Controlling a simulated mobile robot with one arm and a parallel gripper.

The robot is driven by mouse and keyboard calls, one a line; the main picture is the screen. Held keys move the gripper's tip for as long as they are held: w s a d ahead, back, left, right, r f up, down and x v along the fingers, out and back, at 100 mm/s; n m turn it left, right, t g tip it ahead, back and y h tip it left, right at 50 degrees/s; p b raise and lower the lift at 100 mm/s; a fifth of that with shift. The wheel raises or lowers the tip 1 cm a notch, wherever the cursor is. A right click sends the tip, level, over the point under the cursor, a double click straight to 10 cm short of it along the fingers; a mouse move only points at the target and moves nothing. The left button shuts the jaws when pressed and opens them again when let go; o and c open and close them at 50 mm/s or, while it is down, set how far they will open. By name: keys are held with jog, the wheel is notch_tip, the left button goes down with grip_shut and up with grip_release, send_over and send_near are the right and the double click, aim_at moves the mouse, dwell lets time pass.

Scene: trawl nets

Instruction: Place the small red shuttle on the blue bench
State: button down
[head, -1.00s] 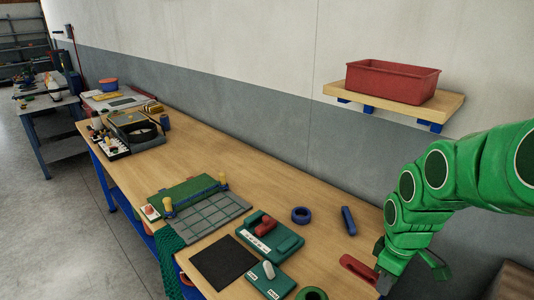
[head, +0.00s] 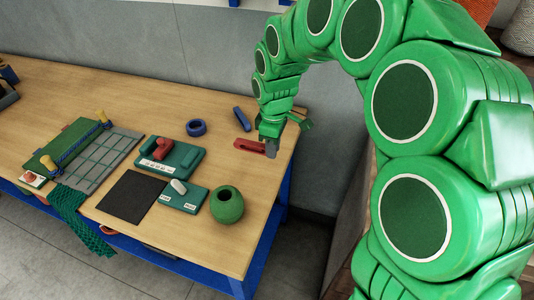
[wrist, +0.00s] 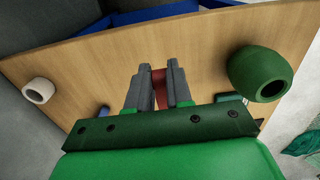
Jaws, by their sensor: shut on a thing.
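The red shuttle (head: 249,145) is a small flat red piece with a slot. It is at the right end of the wooden-topped bench with a blue frame (head: 130,90). My gripper (head: 270,147) is shut on the shuttle's right end. In the wrist view a red strip of the shuttle (wrist: 159,86) shows between the two grey fingers (wrist: 158,75), and the rest is hidden. The shuttle is at or very close to the bench top; I cannot tell whether it touches.
A green pot (head: 227,205), blue ring (head: 196,128) and blue bar (head: 242,119) stand nearby. Left are two green trays (head: 185,160) (head: 188,202), a dark mat (head: 131,197) and a gridded board (head: 105,160). A white ring-shaped thing (wrist: 38,91) shows in the wrist view. The bench's back is clear.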

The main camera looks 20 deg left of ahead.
send_over(267, 162)
jog(key=f, duration=0.3)
jog(key=s+f, duration=0.1)
jog(key=f, duration=0.1)
jog(key=shift+d+f, duration=0.15)
jog(key=shift+d, duration=0.2)
jog(key=shift+w+a+f, duration=0.2)
jog(key=shift+w+f, duration=0.1)
jog(key=shift+f, duration=0.15)
jog(key=shift+w+a+f, duration=0.15)
jog(key=shift+w+f, duration=0.1)
jog(key=shift+f, duration=1.55)
jog(key=shift+f, duration=0.1)
jog(key=c, duration=1)
grip_release()
notch_tip(267, 162, up, 12)
jog(key=shift+r, duration=0.1)
